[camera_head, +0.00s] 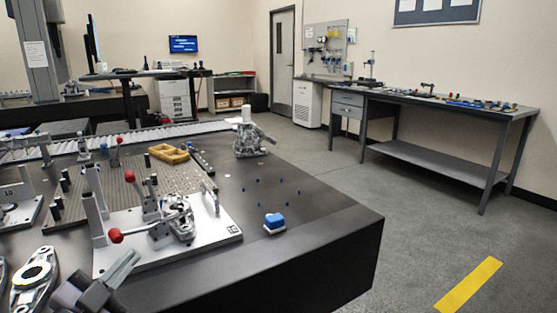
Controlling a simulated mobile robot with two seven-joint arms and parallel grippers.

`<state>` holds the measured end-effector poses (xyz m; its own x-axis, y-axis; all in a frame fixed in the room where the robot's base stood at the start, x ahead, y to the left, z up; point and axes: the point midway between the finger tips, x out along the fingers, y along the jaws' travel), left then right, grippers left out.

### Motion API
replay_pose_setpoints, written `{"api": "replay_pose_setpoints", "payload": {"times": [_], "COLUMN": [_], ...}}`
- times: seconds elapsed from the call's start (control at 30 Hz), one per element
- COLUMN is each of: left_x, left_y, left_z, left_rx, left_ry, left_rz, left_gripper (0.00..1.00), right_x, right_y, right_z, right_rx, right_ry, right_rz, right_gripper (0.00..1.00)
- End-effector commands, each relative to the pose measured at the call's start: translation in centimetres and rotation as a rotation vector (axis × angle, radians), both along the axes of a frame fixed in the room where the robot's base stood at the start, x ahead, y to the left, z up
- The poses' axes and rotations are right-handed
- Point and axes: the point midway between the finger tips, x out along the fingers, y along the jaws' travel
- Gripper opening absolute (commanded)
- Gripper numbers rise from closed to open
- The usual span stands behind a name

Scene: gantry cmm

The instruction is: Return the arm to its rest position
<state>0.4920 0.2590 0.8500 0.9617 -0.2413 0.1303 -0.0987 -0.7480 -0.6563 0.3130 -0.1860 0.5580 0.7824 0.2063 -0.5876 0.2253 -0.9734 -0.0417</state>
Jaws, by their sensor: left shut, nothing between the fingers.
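My left gripper (127,262) shows at the bottom left of the head view, near the front edge of the dark table (310,240). Its fingers are together with nothing between them, and they point up and to the right. It is in front of a white fixture plate (215,238) with red-knobbed toggle clamps. I cannot tell whether it touches anything. My right gripper is out of view.
A metal link part (35,275) lies left of my gripper. A blue and white block (274,222) and several small blue pins stand on the table's right part. A yellow tray (166,153) and a cast part (252,140) are farther back. The floor to the right is clear.

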Motion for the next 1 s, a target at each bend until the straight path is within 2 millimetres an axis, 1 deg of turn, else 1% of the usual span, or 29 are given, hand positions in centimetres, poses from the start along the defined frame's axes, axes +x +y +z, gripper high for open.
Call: {"api": "replay_pose_setpoints", "payload": {"times": [0.03,0.17,0.2,0.27,0.3,0.37,0.4,0.43,0.5,0.6,0.7,0.87,0.9,1.0], "left_x": [-0.7,-3.1,-4.2,-6.1,-7.5,-9.8,-11.3,-12.4,-14.8,-18.0,-20.9,-25.4,-25.5,-24.3], "left_y": [0.3,1.3,1.5,1.6,1.6,1.4,1.1,0.9,0.4,-0.4,-1.2,-2.7,-2.9,-3.2], "left_z": [-1.9,-7.3,-9.0,-11.6,-13.3,-15.6,-16.9,-17.8,-19.4,-21.1,-22.3,-23.4,-23.7,-24.4], "left_rx": [-0.058,-0.166,-0.193,-0.23,-0.251,-0.277,-0.289,-0.299,-0.314,-0.33,-0.341,-0.358,-0.358,-0.371], "left_ry": [0.075,0.298,0.376,0.498,0.583,0.708,0.786,0.842,0.957,1.102,1.231,1.422,1.427,1.375], "left_rz": [0.062,0.226,0.272,0.331,0.368,0.414,0.437,0.452,0.478,0.498,0.509,0.506,0.498,0.471], "left_gripper": [0.0,0.0,0.0,0.0,0.0,0.0,0.0,0.0,0.0,0.0,0.0,0.0,0.0,0.0], "right_x": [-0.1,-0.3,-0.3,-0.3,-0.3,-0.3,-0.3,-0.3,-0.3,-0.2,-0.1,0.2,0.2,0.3], "right_y": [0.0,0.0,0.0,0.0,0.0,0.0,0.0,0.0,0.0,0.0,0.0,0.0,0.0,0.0], "right_z": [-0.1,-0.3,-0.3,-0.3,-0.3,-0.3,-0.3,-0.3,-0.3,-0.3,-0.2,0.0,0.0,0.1], "right_rx": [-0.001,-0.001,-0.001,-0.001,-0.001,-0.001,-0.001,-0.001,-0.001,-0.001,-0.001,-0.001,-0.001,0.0], "right_ry": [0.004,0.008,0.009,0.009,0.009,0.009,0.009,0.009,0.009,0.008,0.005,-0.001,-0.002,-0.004], "right_rz": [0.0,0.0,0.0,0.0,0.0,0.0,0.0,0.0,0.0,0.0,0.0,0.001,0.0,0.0], "right_gripper": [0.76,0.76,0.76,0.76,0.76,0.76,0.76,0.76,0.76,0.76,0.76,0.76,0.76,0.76]}}
